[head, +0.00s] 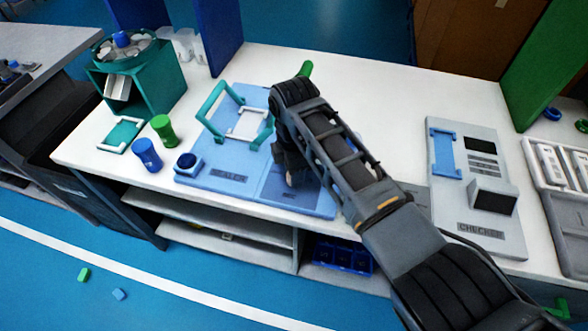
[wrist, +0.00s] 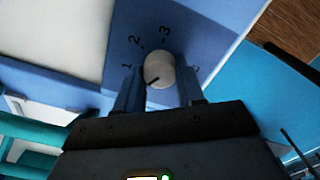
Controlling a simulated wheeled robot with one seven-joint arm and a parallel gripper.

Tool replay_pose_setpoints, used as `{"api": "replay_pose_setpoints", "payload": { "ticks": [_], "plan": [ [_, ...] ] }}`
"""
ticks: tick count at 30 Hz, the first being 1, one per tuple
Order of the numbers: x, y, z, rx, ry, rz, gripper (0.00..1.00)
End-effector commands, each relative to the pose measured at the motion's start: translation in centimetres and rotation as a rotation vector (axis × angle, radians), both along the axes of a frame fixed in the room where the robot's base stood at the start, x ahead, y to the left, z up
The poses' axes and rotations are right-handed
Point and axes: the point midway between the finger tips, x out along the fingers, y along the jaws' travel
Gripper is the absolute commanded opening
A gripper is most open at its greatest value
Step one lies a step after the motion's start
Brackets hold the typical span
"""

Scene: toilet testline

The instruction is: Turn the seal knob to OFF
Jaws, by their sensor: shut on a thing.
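The seal knob (wrist: 160,68) is a round pale grey dial on a blue panel (wrist: 205,22) in the wrist view. In the head view my gripper (head: 288,168) is over the right part of the blue sealer (head: 215,178), and my arm hides much of that area.
A teal frame handle (head: 212,105) stands on the sealer, left of my gripper. A dark blue button (head: 187,161), a blue cylinder (head: 147,155) and a green cylinder (head: 163,130) are farther left. The grey checker (head: 475,190) stands at right. White tabletop (head: 385,85) is clear behind.

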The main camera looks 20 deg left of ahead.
Motion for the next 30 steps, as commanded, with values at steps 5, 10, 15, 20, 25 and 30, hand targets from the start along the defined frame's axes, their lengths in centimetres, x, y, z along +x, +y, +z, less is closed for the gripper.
{"api": "replay_pose_setpoints", "payload": {
  "ticks": [5, 10, 15, 20, 25, 30],
  "plan": [
    [0.08, 0.0, 0.07, 0.001, -0.002, 0.11, 0.08],
    [0.08, 0.03, 0.08, 0.001, -0.002, 0.181, 0.08],
    [0.07, 0.04, 0.09, 0.001, -0.002, 0.219, 0.08],
    [0.06, 0.05, 0.1, 0.001, -0.002, 0.233, 0.08],
    [0.06, 0.05, 0.1, 0.001, -0.002, 0.234, 0.08],
    [0.06, 0.05, 0.11, 0.002, -0.002, 0.233, 0.39]
  ]
}}
